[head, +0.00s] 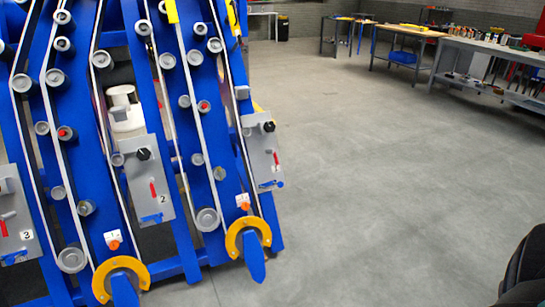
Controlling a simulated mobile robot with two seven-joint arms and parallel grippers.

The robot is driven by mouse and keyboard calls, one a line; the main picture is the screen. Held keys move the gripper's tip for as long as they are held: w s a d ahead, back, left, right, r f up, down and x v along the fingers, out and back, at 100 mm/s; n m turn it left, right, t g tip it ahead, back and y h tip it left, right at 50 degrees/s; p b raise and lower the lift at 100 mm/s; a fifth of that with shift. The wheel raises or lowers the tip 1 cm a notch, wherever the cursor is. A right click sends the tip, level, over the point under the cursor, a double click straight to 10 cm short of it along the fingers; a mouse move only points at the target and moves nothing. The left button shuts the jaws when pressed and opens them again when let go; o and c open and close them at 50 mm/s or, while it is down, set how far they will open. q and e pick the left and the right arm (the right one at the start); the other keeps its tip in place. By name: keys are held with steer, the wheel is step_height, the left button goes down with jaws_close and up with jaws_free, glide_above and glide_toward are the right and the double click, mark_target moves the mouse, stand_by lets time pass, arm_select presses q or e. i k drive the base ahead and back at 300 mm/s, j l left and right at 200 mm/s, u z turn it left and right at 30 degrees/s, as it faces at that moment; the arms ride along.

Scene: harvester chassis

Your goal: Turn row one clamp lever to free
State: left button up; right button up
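Blue harvester chassis rows lean across the left side of the head view. Three grey plates with red levers are mounted on them. The right plate (258,146) has a black knob (269,126) and a red lever (276,158), which is close to upright; its label is too small to read. The middle plate (141,178), marked 2, has a red lever (154,189). The left plate (15,205), marked 3, has a red lever (5,228), partly cut off at the frame edge. I cannot tell any lever's setting. Neither gripper is in view.
Yellow rings (233,240) with blue pointed tips jut out at the row ends. Orange knobs (114,245) with white tags sit above them. The grey floor (400,210) to the right is clear. Workbenches (490,47) stand along the back wall.

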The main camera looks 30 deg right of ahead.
mark_target(276, 158)
steer(key=i+l+u, duration=0.1)
steer(key=l, duration=0.45)
steer(key=i+l+u, duration=0.15)
steer(key=i+l, duration=0.15)
steer(key=l, duration=0.25)
steer(key=i+l+u, duration=0.1)
steer(key=l, duration=0.45)
steer(key=i+l+u, duration=0.15)
steer(key=l, duration=0.45)
steer(key=i+l+u, duration=0.1)
steer(key=l, duration=0.5)
steer(key=i+l+u, duration=0.15)
steer(key=l, duration=0.45)
